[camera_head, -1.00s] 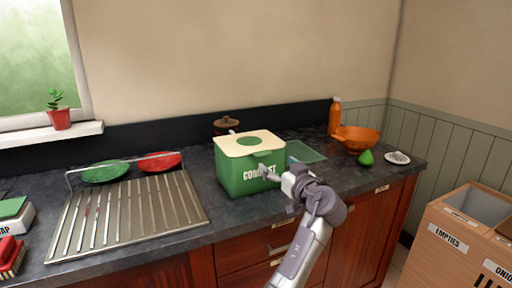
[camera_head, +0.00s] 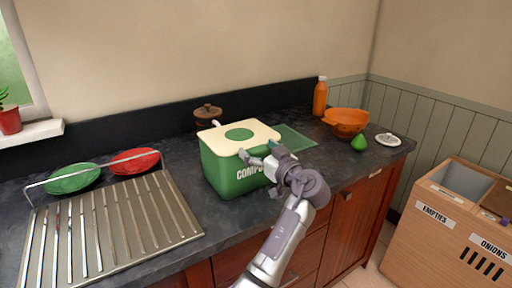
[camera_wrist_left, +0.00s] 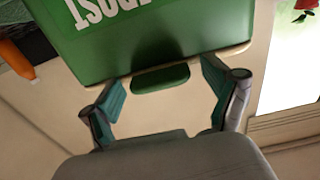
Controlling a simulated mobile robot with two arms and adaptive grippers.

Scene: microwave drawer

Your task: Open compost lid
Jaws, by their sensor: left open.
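The green compost bin (camera_head: 222,172) stands on the dark counter with its cream lid (camera_head: 212,138) shut; a green panel (camera_head: 239,134) is set in the lid's top. My left gripper (camera_head: 257,155) is at the bin's front right, near the lid's front edge, and covers part of the label. In the left wrist view the bin (camera_wrist_left: 190,30) appears upside down, and a green tab (camera_wrist_left: 160,78) sticks out from the lid's rim. My open left gripper (camera_wrist_left: 168,98) has a finger on each side of the tab, apart from it. My right gripper is out of view.
A metal drying rack (camera_head: 110,225) with green (camera_head: 72,180) and red (camera_head: 135,161) plates stands left. A brown pot (camera_head: 208,113) is behind the bin. A glass board (camera_head: 292,138), orange bowl (camera_head: 345,122), bottle (camera_head: 320,98) and green pear (camera_head: 358,143) are right.

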